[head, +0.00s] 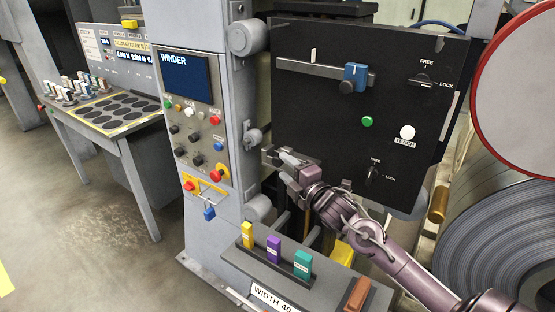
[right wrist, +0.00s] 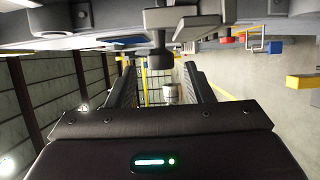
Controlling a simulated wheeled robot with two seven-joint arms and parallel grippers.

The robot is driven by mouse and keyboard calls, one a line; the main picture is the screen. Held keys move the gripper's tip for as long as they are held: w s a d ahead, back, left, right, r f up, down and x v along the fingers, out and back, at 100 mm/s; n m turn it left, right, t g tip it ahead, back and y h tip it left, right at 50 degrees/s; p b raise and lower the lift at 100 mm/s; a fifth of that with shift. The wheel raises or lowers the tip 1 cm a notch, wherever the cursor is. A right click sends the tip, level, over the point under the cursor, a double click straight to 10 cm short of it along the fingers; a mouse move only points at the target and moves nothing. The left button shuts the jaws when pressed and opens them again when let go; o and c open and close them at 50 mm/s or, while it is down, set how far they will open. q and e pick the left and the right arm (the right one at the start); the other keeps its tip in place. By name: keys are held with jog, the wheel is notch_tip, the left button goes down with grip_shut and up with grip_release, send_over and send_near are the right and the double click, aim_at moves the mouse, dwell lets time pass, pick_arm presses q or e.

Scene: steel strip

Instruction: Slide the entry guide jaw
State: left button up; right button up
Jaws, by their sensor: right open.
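On the black panel (head: 300,120), a blue block (head: 355,76) sits near the right end of a grey horizontal rail (head: 310,69). A dark knob (head: 347,87) is at its lower left. A FREE/LOCK lever (head: 422,79) is at the upper right, another (head: 374,172) at the lower middle. I cannot tell for sure which part is the entry guide jaw. My right gripper (head: 280,163) is at the panel's lower left edge, below the rail. In the right wrist view its fingers (right wrist: 162,88) are apart, with a dark knob-like part (right wrist: 160,58) beyond them. My left gripper is out of view.
A WINDER control post (head: 190,120) stands left of the panel. Yellow, purple and teal blocks (head: 273,249) stand on a ledge below my right gripper, with a brown block (head: 357,294) nearer. A large coil (head: 495,240) is at the right.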

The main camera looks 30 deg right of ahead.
aim_at(277, 166)
jog(key=shift+w+p, duration=0.55)
jog(key=shift+w, duration=1.8)
jog(key=shift+f, duration=0.1)
grip_shut()
